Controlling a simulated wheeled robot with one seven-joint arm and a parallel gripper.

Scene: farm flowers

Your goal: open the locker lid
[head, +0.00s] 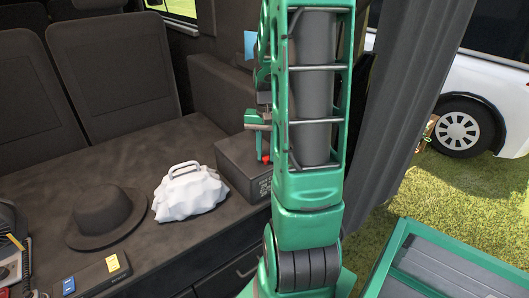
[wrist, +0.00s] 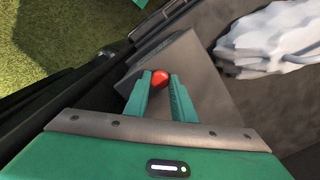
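The locker looks like a dark grey box (head: 237,160) with a flat top, standing on the dark bench beside my arm. Its lid looks closed in the head view, though my arm covers part of the box. A red knob (wrist: 160,79) sits on it and also shows in the head view (head: 266,158). My gripper (wrist: 160,77) points at the box with its two green fingers apart, the knob between their tips. In the head view my arm partly hides the gripper.
A crumpled white bag (head: 188,191) with a grey handle lies left of the box, and also in the wrist view (wrist: 270,40). A dark hat (head: 105,215) sits further left. A grey curtain (head: 405,95) hangs right of my arm.

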